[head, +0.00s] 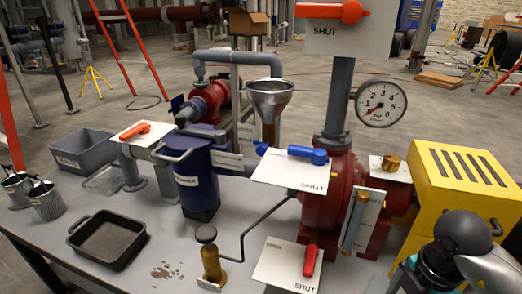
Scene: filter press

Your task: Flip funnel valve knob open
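A steel funnel (270,92) stands on a brass-coloured stem at the middle of the rig. Just below and right of it, a blue lever knob (293,153) lies across a white plate (290,172) marked SHUT. Its thick hub is at the right and its arm points left, away from the word. The plate's smaller lettering is too small to read, so I cannot tell for sure that this is the funnel valve. The lower part of the funnel stem is hidden behind the plate. Neither gripper shows.
Other levers are orange at the top (335,12), orange at left (134,131) and red in front (310,260). A gauge (380,103), red pump body (340,185) and yellow housing (465,185) crowd the right. A black tray (107,238) lies front left. My arm fills the bottom right corner.

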